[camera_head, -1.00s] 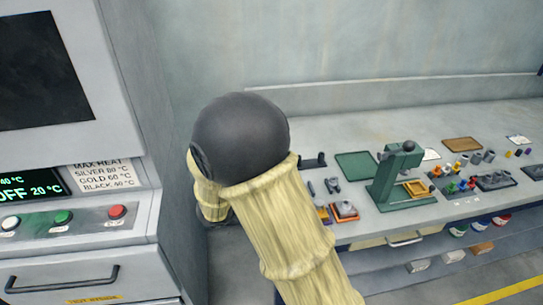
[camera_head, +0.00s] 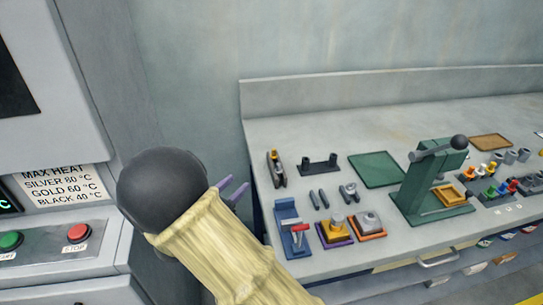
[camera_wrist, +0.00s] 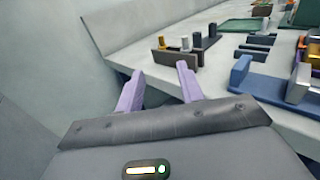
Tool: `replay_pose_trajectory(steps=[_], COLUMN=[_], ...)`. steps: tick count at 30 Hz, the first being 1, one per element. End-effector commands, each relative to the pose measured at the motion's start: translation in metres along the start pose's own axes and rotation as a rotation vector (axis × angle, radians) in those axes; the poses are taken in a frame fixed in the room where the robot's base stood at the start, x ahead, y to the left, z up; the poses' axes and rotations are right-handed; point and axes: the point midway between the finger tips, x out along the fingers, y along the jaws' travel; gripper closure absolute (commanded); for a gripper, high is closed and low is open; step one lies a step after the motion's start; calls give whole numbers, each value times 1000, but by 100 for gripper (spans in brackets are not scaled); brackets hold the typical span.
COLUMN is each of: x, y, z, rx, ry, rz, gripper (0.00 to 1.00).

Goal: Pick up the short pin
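A small rack (camera_head: 280,182) at the left end of the bench holds several upright pins of differing heights, one gold-coloured and others grey or dark. The rack also shows ahead of my gripper in the wrist view (camera_wrist: 178,59). Two dark bars (camera_head: 318,199) lie side by side to its right. I cannot tell for sure which piece is the short pin. My gripper (camera_head: 235,190) has lilac fingers, which stand apart with nothing between them in the wrist view (camera_wrist: 160,88). It is off the bench's left end, apart from the rack.
A blue stand (camera_head: 288,215) with a red-handled part, fixtures on purple (camera_head: 337,241) and orange (camera_head: 367,235) bases, and a green press (camera_head: 425,185) crowd the front. A dark bracket (camera_head: 319,164) and green mat (camera_head: 377,169) lie behind. The wall borders the bench.

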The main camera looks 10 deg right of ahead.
Motion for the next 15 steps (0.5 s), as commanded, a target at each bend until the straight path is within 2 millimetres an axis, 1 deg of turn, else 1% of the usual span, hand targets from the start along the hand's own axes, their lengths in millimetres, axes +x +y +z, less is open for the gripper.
replay_pose_trajectory(steps=[10, 13, 15], x=[0, 7, 16], y=[1, 0, 0], z=[0, 0, 0], rx=[-1, -1, -1], ry=[-3, -3, -3], rz=[2, 1, -2], gripper=[62, 62, 62])
